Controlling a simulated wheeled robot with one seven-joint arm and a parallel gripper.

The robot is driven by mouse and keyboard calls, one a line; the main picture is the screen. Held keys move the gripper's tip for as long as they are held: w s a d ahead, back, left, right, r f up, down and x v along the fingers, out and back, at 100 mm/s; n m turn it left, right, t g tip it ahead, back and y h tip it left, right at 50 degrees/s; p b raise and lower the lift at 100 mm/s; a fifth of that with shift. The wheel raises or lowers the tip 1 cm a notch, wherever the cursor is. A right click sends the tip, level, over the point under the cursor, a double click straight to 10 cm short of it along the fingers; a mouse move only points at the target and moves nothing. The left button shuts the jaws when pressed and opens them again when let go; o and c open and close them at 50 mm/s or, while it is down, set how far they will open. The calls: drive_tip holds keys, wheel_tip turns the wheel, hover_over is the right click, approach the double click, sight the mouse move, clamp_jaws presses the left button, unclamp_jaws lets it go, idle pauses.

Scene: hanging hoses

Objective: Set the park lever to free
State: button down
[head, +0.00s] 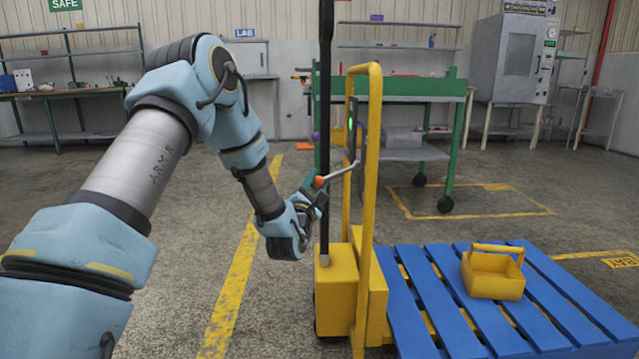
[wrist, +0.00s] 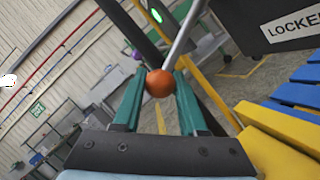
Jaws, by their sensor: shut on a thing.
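The park lever is a thin metal rod (head: 341,172) with an orange ball knob (head: 318,182). It reaches out from the upright of a yellow cart (head: 372,150) and slopes up to the right in the head view. My gripper (head: 314,188) is at the knob end. In the wrist view the orange knob (wrist: 160,83) sits between the two green fingers of my gripper (wrist: 160,92), which are shut on it. A dark panel (wrist: 270,30) beside the rod carries a label that reads LOCKED, partly cut off. A small green light (head: 351,124) shows on the cart upright.
A blue slatted pallet (head: 440,300) on the cart carries a yellow open box (head: 492,272). A black vertical post (head: 325,130) stands close to my gripper. A green workbench (head: 410,88) is behind. The floor to the left is open.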

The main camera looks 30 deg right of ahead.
drive_tip(key=shift+w+a+r+m+p, duration=0.1)
drive_tip(key=shift+a+r+m+p, duration=0.1)
drive_tip(key=shift+r+m+p, duration=0.35)
drive_tip(key=r+m+g+p, duration=0.1)
drive_tip(key=r+m+p, duration=0.1)
drive_tip(key=p, duration=0.1)
drive_tip(key=r+m+g+p, duration=0.1)
drive_tip(key=r+m+p, duration=0.2)
drive_tip(key=shift+a+r+m+g, duration=0.2)
drive_tip(key=shift+r+m+g, duration=0.15)
drive_tip(key=shift+g, duration=0.05)
drive_tip(key=shift+d+r+m+g+y+p, duration=0.2)
drive_tip(key=shift+r+m+y+p, duration=0.1)
drive_tip(key=shift+r+m+p, duration=0.3)
drive_tip(key=shift+d+r+m+g+y+p, duration=0.1)
drive_tip(key=shift+r+m+g+y+p, duration=0.15)
drive_tip(key=shift+r+m+p, duration=0.3)
drive_tip(key=shift+s+d+r+m+g+y+p, duration=0.15)
drive_tip(key=shift+d+r+m+g+y+p, duration=0.1)
drive_tip(key=shift+r+m+p, duration=0.25)
drive_tip(key=shift+s+d+r+m+g+y+p, duration=0.1)
drive_tip(key=shift+s+d+r+m+y+p, duration=0.15)
drive_tip(key=shift+m+p, duration=0.4)
drive_tip(key=shift+c, duration=2.2)
unclamp_jaws()
drive_tip(key=shift+w, duration=0.1)
drive_tip(key=shift+a, duration=0.1)
